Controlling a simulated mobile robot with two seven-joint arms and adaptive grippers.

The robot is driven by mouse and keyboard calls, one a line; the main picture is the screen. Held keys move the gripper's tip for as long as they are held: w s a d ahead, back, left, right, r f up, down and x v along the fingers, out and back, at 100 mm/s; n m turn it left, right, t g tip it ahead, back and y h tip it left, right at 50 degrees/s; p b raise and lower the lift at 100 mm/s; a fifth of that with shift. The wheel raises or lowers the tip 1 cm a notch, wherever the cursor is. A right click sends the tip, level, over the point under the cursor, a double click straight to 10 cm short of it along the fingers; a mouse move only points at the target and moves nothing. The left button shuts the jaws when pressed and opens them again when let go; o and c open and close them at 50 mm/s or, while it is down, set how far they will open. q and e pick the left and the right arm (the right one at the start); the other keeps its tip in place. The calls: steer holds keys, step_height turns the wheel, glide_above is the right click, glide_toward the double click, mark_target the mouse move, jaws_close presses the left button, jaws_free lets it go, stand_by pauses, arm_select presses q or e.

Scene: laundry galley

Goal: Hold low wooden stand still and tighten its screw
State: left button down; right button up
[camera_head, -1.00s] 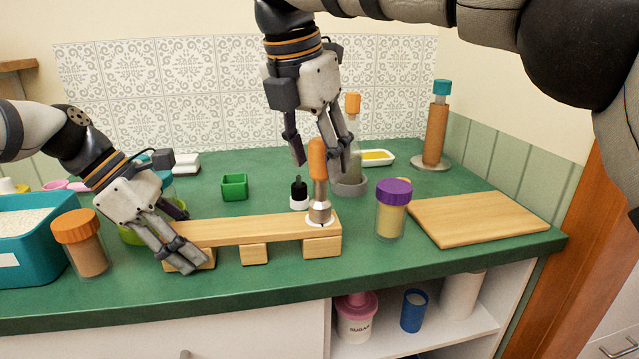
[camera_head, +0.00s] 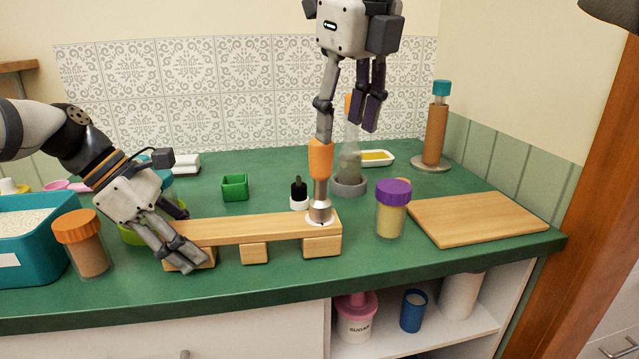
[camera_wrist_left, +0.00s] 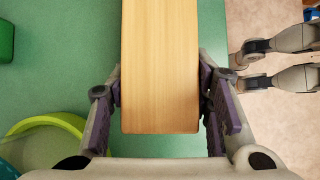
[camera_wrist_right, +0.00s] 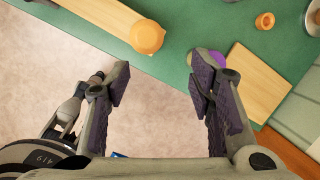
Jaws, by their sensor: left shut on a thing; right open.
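The low wooden stand (camera_head: 240,229) lies along the counter's front, a long plank on short blocks. An orange-handled driver (camera_head: 320,160) stands upright on its right end, its metal socket over a white disc; any screw below is hidden. My left gripper (camera_head: 186,242) is shut on the stand's left end; the left wrist view shows a finger against each side of the plank (camera_wrist_left: 160,65). My right gripper (camera_head: 347,130) is open and empty, pointing down above the driver. In the right wrist view the orange handle top (camera_wrist_right: 146,36) is beyond the open fingers, not between them.
A purple-lidded jar (camera_head: 392,210) and a cutting board (camera_head: 475,217) are right of the stand. Behind are a small black-handled item (camera_head: 298,192), an orange-topped bottle in a grey base (camera_head: 349,184) and a green box (camera_head: 235,187). An orange-lidded jar (camera_head: 83,245) stands at left.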

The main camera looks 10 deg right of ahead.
steer(key=d+f+h, duration=0.4)
steer(key=f, duration=0.4)
steer(key=s+a+f+n+g+y, duration=0.3)
steer(key=s+a+f+n+y, duration=0.25)
steer(key=s+a+f, duration=0.45)
steer(key=s+d+f+h, duration=0.1)
steer(key=s+d+f, duration=0.1)
steer(key=f, duration=0.7)
steer(key=s+d+f+m+g+h, duration=0.1)
steer(key=d+f, duration=0.3)
steer(key=f, duration=0.5)
steer(key=shift+s+d+f+h, duration=0.15)
steer(key=shift+s+h, duration=0.3)
steer(key=shift+s, duration=0.05)
steer(key=shift+c, duration=0.5)
